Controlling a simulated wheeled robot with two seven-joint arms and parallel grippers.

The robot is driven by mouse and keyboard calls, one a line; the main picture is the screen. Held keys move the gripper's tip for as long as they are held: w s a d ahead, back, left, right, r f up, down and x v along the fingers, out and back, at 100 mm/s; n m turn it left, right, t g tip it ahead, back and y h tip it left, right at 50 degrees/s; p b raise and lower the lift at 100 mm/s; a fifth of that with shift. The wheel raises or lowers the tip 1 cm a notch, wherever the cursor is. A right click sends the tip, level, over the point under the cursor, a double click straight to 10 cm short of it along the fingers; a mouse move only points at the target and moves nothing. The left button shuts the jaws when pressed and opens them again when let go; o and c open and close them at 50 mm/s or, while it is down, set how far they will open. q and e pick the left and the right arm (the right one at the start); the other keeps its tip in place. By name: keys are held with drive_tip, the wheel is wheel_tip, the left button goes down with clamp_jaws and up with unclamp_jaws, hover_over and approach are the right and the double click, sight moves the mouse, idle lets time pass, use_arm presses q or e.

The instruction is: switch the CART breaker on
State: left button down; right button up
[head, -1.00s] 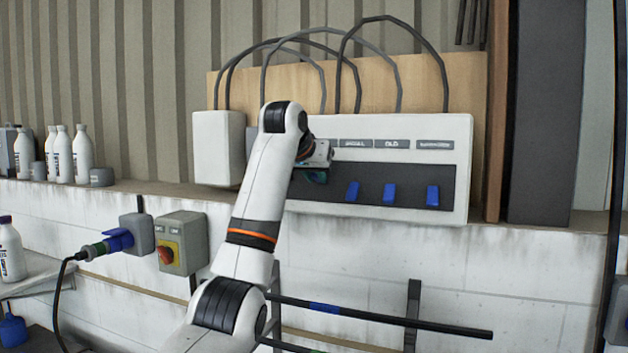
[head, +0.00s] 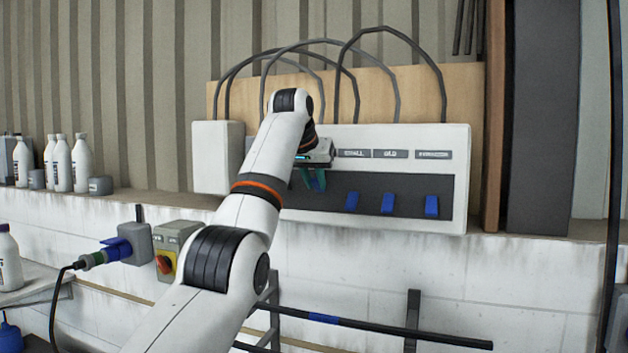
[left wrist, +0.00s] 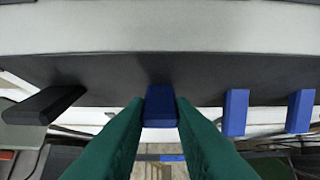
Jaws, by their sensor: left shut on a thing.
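The breaker box (head: 458,150) is a white panel with a dark strip (head: 335,205). Three blue levers show right of my gripper in the head view: one (head: 352,202), a second (head: 388,203) and a third (head: 431,206). My left gripper (head: 315,181) is at the strip, left of them. In the left wrist view its green fingers (left wrist: 160,115) are shut on another blue lever (left wrist: 160,103). A black lever (left wrist: 45,105) sits left of it, and two blue levers stand to its right. The arm hides the left labels, so I cannot read the held lever's name. My right gripper is out of view.
A white box (head: 217,157) adjoins the panel's left side, with cables looping above. White bottles (head: 62,163) stand on the ledge at left. A grey switch box with a red-yellow knob (head: 166,262) is on the wall below. A dark bar (head: 400,332) runs low at right.

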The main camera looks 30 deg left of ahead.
use_arm(q)
drive_tip(key=shift+r, duration=0.25)
drive_tip(key=c, duration=1.5)
unclamp_jaws()
drive_tip(key=shift+o, duration=1.3)
drive_tip(key=shift+w+f, duration=0.1)
drive_tip(key=shift+f, duration=0.05)
drive_tip(key=shift+s+r, duration=0.4)
drive_tip(key=b+v, duration=0.1)
drive_tip(key=v, duration=1)
drive_tip(key=shift+b, duration=0.3)
drive_tip(key=shift+w+d+f, duration=0.1)
